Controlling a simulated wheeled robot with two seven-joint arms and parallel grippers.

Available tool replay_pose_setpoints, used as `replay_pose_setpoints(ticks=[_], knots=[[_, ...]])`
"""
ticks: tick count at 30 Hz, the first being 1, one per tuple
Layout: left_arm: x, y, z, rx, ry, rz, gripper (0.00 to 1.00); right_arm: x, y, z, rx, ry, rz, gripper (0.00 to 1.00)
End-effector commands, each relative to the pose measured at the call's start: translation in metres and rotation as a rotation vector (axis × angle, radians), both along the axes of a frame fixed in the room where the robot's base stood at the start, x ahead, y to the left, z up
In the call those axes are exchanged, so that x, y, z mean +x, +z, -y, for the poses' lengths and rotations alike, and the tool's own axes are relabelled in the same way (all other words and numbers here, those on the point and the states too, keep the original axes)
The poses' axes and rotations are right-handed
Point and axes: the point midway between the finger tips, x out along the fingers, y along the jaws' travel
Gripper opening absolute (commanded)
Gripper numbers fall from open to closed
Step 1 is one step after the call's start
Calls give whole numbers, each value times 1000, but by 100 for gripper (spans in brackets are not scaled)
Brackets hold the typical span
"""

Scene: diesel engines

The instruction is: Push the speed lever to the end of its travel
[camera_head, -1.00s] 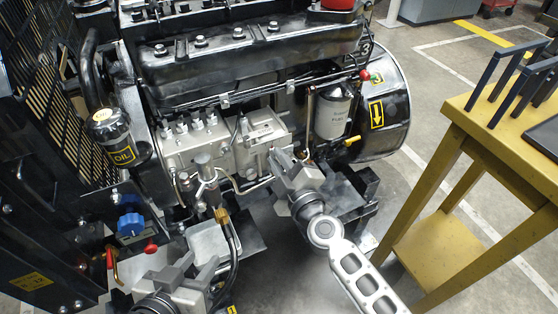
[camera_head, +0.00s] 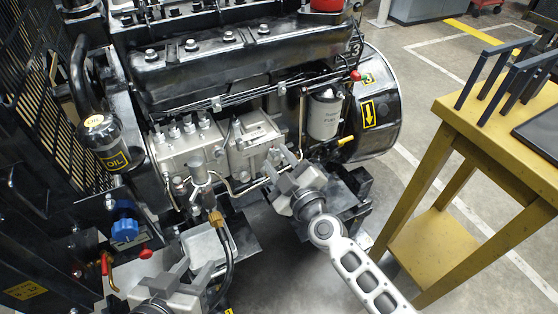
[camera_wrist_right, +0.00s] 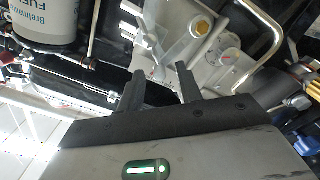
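My right gripper (camera_head: 280,158) is in front of the grey pump housing (camera_head: 252,140) on the engine's side. In the right wrist view its two dark fingers (camera_wrist_right: 160,75) are apart with nothing clearly held between them. The housing (camera_wrist_right: 183,22) with a brass-coloured bolt is just beyond them. I cannot tell the speed lever surely from the grey parts by these fingertips, nor whether anything touches. My left gripper (camera_head: 193,270) is low at the left, with its fingers apart and empty, below the brass fitting and black hoses.
A white fuel filter (camera_head: 325,115) and a yellow handle (camera_head: 346,141) are right of the housing. A red knob (camera_head: 355,75) is above. A yellow table (camera_head: 450,112) stands at the right.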

Motion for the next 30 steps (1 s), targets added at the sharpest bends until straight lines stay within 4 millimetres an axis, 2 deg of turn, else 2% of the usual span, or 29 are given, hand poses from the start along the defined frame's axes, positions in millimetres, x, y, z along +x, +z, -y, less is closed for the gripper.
replay_pose_setpoints(ticks=[7, 11, 24, 30], knots=[[0, 2, 0, 0, 0, 2, 36, -4, 0, 2, 0, -1, -1, 35], [0, 5, 0, 0, 0, 2, 36, -19, 0, 8, -2, 0, -2, 35], [0, 5, 0, -1, 1, -8, 36, -114, -1, 47, -3, 2, -3, 35], [0, 5, -1, 0, 1, -8, 36, -139, 0, 58, -1, 0, -1, 35]])
